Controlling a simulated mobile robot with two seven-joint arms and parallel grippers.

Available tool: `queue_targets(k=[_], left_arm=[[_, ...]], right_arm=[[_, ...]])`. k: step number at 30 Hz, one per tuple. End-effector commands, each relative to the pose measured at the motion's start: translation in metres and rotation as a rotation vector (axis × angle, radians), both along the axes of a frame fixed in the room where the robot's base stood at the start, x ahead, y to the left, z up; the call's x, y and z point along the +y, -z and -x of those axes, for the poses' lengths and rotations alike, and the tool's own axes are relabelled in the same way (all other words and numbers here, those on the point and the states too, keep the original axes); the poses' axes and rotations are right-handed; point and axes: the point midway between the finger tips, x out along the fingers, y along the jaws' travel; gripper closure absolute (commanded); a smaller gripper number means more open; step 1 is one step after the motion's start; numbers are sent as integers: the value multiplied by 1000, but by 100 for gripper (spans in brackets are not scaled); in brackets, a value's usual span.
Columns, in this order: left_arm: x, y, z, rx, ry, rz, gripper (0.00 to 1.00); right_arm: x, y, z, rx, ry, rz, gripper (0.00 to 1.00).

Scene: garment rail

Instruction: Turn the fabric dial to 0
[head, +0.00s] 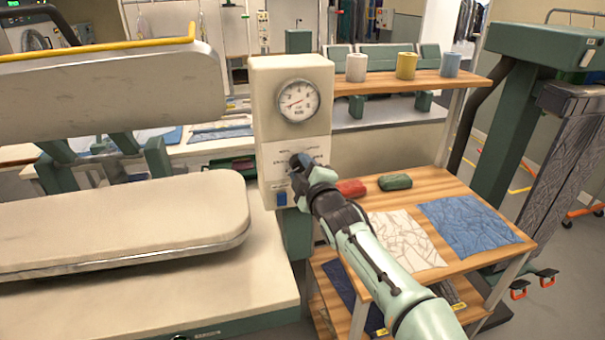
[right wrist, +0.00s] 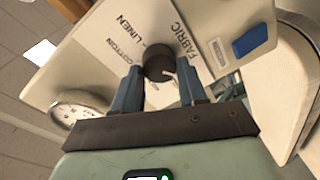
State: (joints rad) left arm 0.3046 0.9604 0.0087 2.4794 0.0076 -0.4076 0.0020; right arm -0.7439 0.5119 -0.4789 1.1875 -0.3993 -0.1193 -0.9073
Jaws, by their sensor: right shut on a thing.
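The fabric dial (right wrist: 159,66) is a dark round knob with a pale pointer mark, on a white panel (right wrist: 120,30) printed with FABRIC, LINEN and COTTON. My right gripper (right wrist: 156,78) is shut on the dial, with one blue finger on each side of it. In the head view my right gripper (head: 300,162) reaches the front of the cream control box (head: 290,75) and hides the dial. The dial's 0 mark cannot be made out. My left gripper is not in view.
A round gauge (head: 298,100) sits above the dial and a blue button (head: 281,198) below it. The padded press board (head: 120,225) is at the left. A wooden shelf (head: 440,185) with folded cloths stands at the right.

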Motion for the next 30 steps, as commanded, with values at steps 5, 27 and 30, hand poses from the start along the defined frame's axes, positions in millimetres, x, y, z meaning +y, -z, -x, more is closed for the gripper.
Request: queue_targets(k=[5,27,30], left_arm=[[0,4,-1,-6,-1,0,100],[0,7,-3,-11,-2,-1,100],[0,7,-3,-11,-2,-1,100]], right_arm=[[0,1,0,-25,1,98,89],[0,1,0,-50,0,191,89],[0,1,0,-50,0,190,36]])
